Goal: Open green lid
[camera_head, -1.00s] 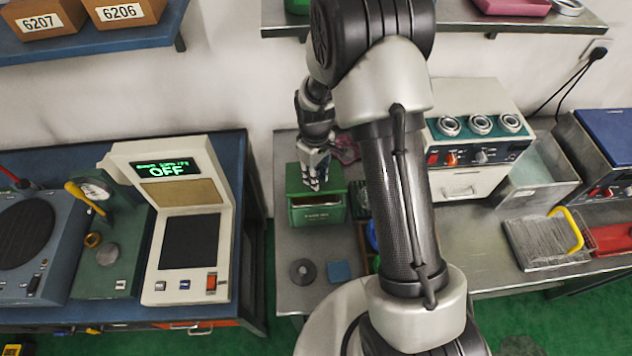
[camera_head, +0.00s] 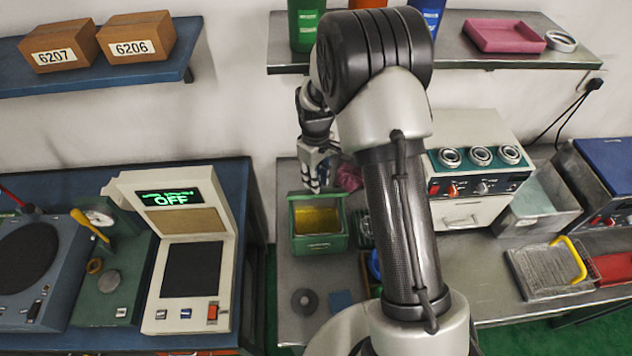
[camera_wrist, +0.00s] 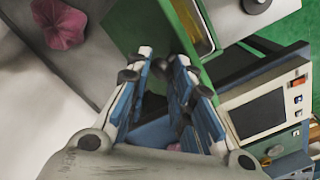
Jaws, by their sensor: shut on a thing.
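The green box (camera_head: 319,246) stands on the steel bench, and its top is open onto a yellow inside (camera_head: 316,222). It also shows in the wrist view (camera_wrist: 199,12), at the top right. The green lid (camera_wrist: 138,28) is swung up from the box in the wrist view; in the head view it is hard to make out behind the box.
A pink crumpled cloth (camera_head: 349,177) lies behind the box. A machine with dials (camera_head: 474,166) stands to the right. A shelf with a pink tray (camera_head: 505,37) hangs above.

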